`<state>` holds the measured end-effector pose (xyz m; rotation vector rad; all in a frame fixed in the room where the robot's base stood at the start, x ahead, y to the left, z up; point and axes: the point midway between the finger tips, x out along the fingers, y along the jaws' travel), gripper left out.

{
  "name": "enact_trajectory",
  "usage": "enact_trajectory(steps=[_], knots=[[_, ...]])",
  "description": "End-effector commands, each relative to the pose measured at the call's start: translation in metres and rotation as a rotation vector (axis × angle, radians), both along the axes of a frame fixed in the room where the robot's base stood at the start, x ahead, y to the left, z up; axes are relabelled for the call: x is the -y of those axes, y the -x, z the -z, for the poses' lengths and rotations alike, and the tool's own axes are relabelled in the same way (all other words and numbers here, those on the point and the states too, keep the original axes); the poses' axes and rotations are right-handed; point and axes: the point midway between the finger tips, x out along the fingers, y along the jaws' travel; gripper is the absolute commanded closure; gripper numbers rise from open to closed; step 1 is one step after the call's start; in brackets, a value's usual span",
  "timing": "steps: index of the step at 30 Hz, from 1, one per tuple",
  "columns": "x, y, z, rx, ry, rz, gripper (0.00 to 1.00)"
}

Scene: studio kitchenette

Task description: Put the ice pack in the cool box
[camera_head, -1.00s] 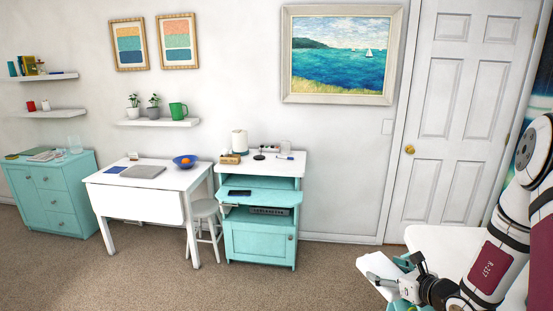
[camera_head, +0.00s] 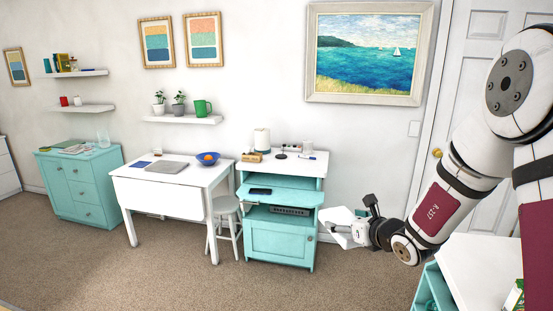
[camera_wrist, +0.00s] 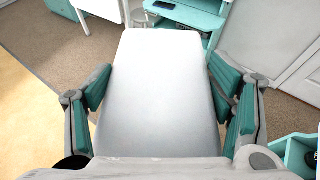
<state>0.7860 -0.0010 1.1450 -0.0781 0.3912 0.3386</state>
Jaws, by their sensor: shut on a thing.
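My gripper (camera_head: 362,227) is shut on a pale white, flat slab, which I take to be the ice pack (camera_head: 338,222). It holds the slab in the air, clear of any surface, at the right of the head view. In the wrist view the ice pack (camera_wrist: 160,90) fills the middle, between the teal pads of my gripper (camera_wrist: 163,88), and sticks out well beyond them. I cannot make out a cool box in any view.
A white-topped teal unit (camera_head: 427,290) stands at the lower right, below my arm. A teal cart (camera_head: 283,240) is against the far wall, with a white stool (camera_head: 227,208) and white table (camera_head: 150,190) left of it. Open carpet (camera_head: 180,280) lies in front.

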Motion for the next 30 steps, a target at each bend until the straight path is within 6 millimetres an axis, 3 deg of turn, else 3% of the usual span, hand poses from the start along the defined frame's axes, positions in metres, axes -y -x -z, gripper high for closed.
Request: enact_trajectory(steps=[3,6,30], knots=[[-0.001,-0.002,-0.02,0.007,-0.005,0.029,0.82],[-0.002,-0.002,-0.026,0.003,-0.009,0.041,0.82],[-0.001,-0.002,-0.026,0.003,-0.01,0.044,0.82]])
